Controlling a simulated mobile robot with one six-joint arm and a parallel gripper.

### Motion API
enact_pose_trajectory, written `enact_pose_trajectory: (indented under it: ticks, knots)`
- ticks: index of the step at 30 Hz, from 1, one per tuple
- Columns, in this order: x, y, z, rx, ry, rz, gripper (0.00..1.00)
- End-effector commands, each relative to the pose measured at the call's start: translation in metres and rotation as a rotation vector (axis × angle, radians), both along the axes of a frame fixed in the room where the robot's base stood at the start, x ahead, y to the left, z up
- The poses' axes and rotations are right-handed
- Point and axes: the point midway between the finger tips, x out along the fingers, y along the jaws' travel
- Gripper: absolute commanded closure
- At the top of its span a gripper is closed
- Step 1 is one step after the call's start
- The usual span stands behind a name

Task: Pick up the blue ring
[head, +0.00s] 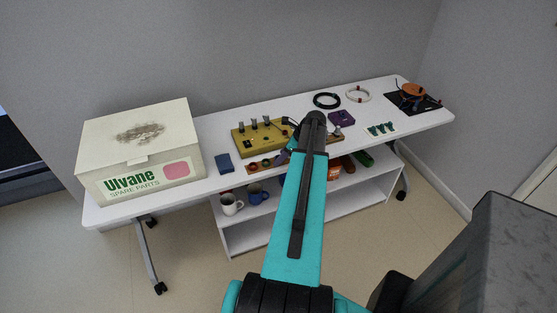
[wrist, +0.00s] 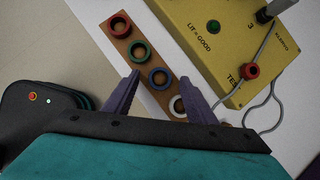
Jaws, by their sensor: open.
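The blue ring (wrist: 151,78) sits on a narrow wooden strip (wrist: 148,64) in a row with a red ring (wrist: 112,26), a green ring (wrist: 131,53) and a white ring (wrist: 172,106). My gripper (wrist: 159,77) is open, its purple fingers on either side of the blue ring in the wrist view. Whether the fingers touch it or are above it cannot be told. In the head view the wooden strip (head: 252,169) lies at the table's front edge, and my arm and gripper hide part of it, so the blue ring is not clear there.
A yellow test box (wrist: 205,38) with cables stands close beside the strip; it also shows in the head view (head: 243,145). A white carton (head: 135,150) and a dark blue block (head: 224,163) are to the left. Cable coils and a purple box (head: 343,118) are to the right.

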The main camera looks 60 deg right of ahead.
Motion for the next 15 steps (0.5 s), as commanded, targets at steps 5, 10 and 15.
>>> enact_pose_trajectory:
  ticks: [5,10,15]
  knots:
    - [-0.0003,-0.0001,0.0002,0.000,0.000,0.000,0.49]
    - [-0.0004,-0.0003,0.0002,0.000,0.000,-0.001,0.62]
    - [-0.0006,-0.0003,0.0003,0.000,0.000,-0.001,0.84]
